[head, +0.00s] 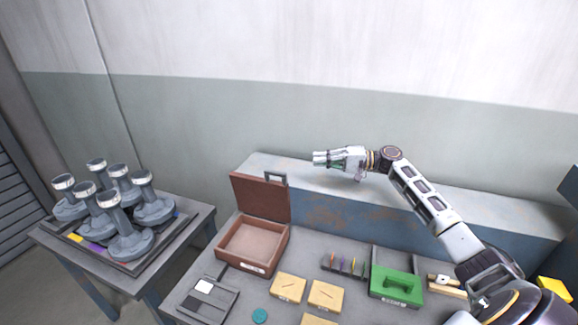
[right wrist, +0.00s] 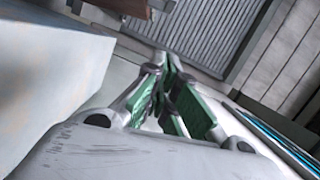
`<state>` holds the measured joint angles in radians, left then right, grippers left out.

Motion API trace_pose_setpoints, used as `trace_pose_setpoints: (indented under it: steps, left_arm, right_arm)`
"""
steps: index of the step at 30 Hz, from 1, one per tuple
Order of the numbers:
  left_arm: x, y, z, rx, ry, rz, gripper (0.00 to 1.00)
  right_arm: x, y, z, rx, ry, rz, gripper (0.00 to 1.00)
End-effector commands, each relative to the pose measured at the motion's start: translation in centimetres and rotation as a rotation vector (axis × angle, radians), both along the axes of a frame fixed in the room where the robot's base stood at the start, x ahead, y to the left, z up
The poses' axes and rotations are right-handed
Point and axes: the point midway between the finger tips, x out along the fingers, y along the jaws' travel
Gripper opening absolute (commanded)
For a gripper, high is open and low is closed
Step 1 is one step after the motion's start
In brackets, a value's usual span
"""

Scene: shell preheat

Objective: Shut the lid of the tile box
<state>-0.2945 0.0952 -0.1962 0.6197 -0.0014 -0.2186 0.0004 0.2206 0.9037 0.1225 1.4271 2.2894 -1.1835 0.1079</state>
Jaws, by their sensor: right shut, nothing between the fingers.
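The tile box (head: 251,247) is a brown open box on the table, and its inside looks empty. Its lid (head: 262,196) stands up at the back, with a grey handle on its top right corner. My right gripper (head: 316,159) is shut and empty, pointing left, to the right of the raised lid and higher in the picture, apart from it. The right wrist view also shows the shut fingers (right wrist: 168,85). A brown edge at the top of that view may be the lid. My left gripper is not in view.
A blue-grey ledge (head: 330,215) runs behind the table. A green case (head: 396,285), a rack of coloured tools (head: 345,265), tan blocks (head: 288,287) and a grey panel (head: 207,298) lie around the box. A side table (head: 195,222) at left holds several grey posts.

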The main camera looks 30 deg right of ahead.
Motion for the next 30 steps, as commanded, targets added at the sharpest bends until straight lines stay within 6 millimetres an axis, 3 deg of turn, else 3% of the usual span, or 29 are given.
trace_pose_setpoints:
  steps: [11,20,30]
  left_arm:
    - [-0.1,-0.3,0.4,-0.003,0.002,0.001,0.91]
    - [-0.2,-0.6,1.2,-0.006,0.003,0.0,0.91]
    - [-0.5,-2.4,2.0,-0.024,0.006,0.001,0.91]
  right_arm:
    - [0.8,1.2,0.0,0.0,0.001,0.001,0.0]
    - [2.5,3.7,0.0,0.001,0.0,0.001,0.0]
    - [4.4,6.4,-0.1,0.001,-0.001,0.0,0.0]
